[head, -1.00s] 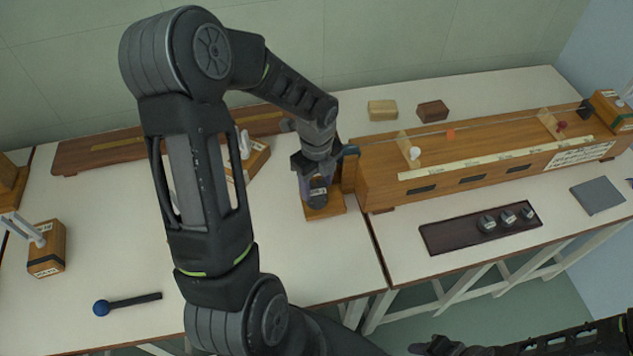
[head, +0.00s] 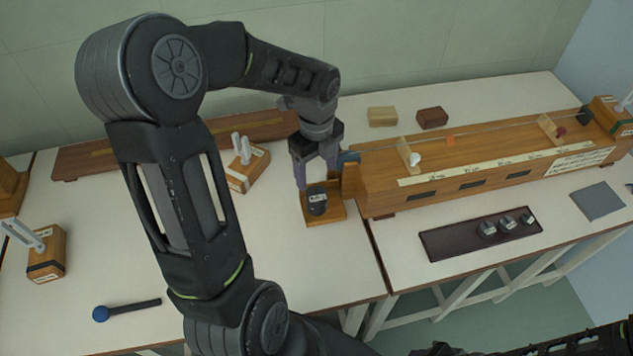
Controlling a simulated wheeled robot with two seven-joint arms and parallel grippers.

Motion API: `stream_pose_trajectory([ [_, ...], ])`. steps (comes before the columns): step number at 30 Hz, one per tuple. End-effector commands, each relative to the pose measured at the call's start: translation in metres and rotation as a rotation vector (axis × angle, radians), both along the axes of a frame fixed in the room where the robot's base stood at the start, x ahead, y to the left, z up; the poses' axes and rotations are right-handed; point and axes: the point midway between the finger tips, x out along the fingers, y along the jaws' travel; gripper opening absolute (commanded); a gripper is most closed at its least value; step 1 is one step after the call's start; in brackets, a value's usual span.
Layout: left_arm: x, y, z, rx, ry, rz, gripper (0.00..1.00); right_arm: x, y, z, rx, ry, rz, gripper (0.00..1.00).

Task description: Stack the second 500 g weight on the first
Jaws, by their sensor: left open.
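A dark cylindrical weight (head: 317,204) with a pale label on top stands on a small wooden platform (head: 338,214) at the left end of the long wooden apparatus. Whether it is one weight or two stacked cannot be told. My left gripper (head: 316,183) is open, pointing down just above and behind the weight, with its fingers apart. Several smaller metal weights (head: 487,229) sit in a dark tray (head: 440,243) on the right bench. My right arm shows only at the lower right edge; its fingertips cannot be made out.
The long wooden apparatus (head: 380,190) stands right of the platform. Two blocks, one pale (head: 382,116) and one brown (head: 432,118), lie behind it. A wooden box with white prongs (head: 247,172) stands left of my gripper. A blue-headed mallet (head: 101,314) lies at front left. The left bench's front middle is clear.

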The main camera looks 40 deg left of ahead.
Motion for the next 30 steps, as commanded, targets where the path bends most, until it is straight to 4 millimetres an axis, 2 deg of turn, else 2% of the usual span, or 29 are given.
stream_pose_trajectory([
  [3, 0.001, 0.0, 0.023, 0.001, -0.005, -0.001, 0.7, 0.0, 0.0, -0.001, 0.0, 0.0, 0.0, 0.36],
  [9, 0.0, 0.0, 0.044, 0.0, -0.002, -0.001, 0.7, 0.0, 0.0, -0.002, 0.001, -0.001, 0.001, 0.36],
  [30, 0.0, -0.001, 0.046, -0.001, 0.0, -0.001, 0.7, 0.0, 0.0, -0.002, 0.001, -0.001, 0.0, 0.36],
])
